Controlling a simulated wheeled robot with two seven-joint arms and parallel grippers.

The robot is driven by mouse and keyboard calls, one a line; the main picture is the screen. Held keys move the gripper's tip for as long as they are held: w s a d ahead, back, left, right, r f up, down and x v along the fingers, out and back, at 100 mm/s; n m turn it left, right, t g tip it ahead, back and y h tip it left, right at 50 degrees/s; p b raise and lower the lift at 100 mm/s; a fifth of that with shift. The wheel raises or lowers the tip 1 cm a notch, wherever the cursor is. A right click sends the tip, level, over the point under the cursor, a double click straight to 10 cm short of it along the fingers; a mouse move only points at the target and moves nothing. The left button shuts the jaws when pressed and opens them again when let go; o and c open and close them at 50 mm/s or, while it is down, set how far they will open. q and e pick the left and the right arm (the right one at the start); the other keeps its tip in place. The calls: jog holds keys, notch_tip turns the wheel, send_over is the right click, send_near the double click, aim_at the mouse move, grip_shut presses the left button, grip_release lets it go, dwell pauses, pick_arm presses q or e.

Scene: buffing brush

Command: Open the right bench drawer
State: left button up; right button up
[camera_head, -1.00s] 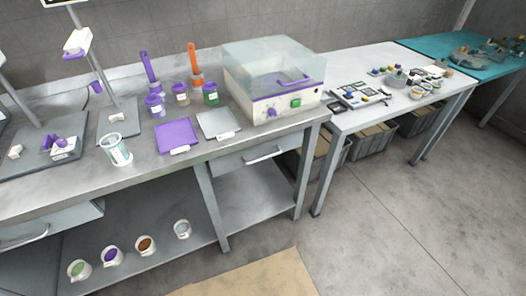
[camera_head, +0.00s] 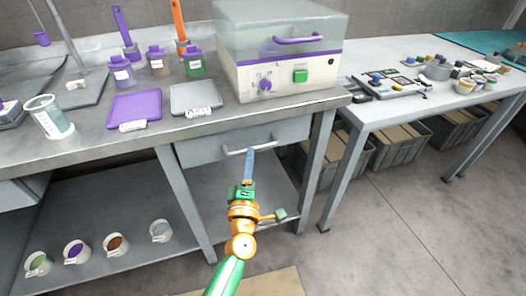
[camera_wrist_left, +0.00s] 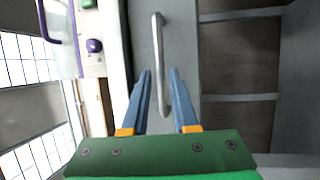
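The right bench drawer (camera_head: 200,152) is under the grey bench top, its light grey front appearing flush with the frame. Its silver bar handle (camera_head: 233,151) runs across the front. In the left wrist view the drawer front (camera_wrist_left: 180,35) fills the upper middle, with the handle (camera_wrist_left: 158,40) running lengthwise. My left gripper (camera_head: 250,153) is at the handle, its blue fingers pointing toward the drawer. The wrist view shows the two fingers (camera_wrist_left: 160,72) apart, one on each side of the handle. I cannot tell whether either touches it. My right gripper is not in view.
A polishing machine with a clear cover (camera_head: 282,60) stands on the bench above the drawer. A purple tray (camera_head: 134,108) and a grey tray (camera_head: 195,97) lie near the edge. A bench leg (camera_head: 315,170) stands right of the drawer. Several cups sit on the lower shelf (camera_head: 110,205).

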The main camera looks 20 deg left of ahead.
pick_arm(q)
jog(key=x, duration=0.4)
jog(key=shift+s, duration=0.1)
grip_shut()
dwell(1.3)
